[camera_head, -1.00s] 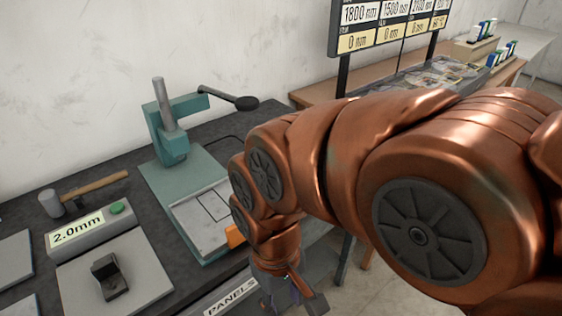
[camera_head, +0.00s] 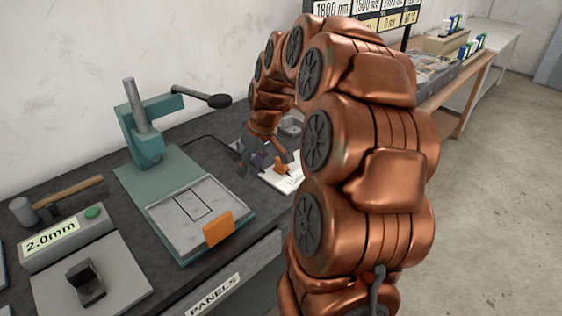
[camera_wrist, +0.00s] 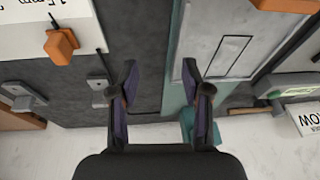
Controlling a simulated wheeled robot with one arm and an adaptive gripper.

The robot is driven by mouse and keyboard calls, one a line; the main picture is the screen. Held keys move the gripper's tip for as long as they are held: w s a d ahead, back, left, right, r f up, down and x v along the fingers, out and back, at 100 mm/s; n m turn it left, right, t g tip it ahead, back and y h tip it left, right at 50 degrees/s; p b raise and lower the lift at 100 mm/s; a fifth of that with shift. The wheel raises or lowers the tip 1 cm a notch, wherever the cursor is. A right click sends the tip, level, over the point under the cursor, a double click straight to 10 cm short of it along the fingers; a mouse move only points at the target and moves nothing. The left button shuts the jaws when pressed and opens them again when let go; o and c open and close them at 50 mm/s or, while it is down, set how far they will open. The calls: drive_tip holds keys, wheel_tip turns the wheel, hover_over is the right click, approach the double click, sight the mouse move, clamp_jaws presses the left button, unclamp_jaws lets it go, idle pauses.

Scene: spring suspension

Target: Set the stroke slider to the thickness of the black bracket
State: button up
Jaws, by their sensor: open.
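The black bracket (camera_head: 86,283) sits on the grey plate of a gauge whose display (camera_head: 51,243) reads 2.0mm. An orange knob (camera_head: 281,167) on a white panel (camera_head: 291,181), apparently the stroke slider, is right of the press. In the wrist view the orange knob (camera_wrist: 62,46) is at the upper left, beside partly cut-off print resembling "15mm". My gripper (camera_head: 262,166) is above the bench by the white panel, partly overlapping it in the head view. In the wrist view my gripper (camera_wrist: 160,75) is open and empty, with the knob left of its fingers.
A green press (camera_head: 150,150) with a lever stands left of my arm. Its grey tray (camera_head: 178,222) has an orange handle (camera_head: 218,228) at the front. A hammer (camera_head: 65,197) lies behind the gauge. A grey block (camera_head: 291,126) stands behind the white panel.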

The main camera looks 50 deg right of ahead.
drive_tip(key=d+f+t+h, duration=0.1)
drive_tip(key=d+f, duration=0.1)
drive_tip(key=d, duration=1.3)
drive_tip(key=shift+m, duration=0.3)
drive_tip(key=shift+w+p+x, duration=0.25)
drive_tip(key=shift+p+x, duration=0.3)
drive_tip(key=shift+x, duration=1.4)
drive_tip(key=shift+w+p+x, duration=0.25)
drive_tip(key=shift+p+x, duration=0.25)
drive_tip(key=shift+x, duration=1.45)
drive_tip(key=shift+r, duration=0.2)
clamp_jaws()
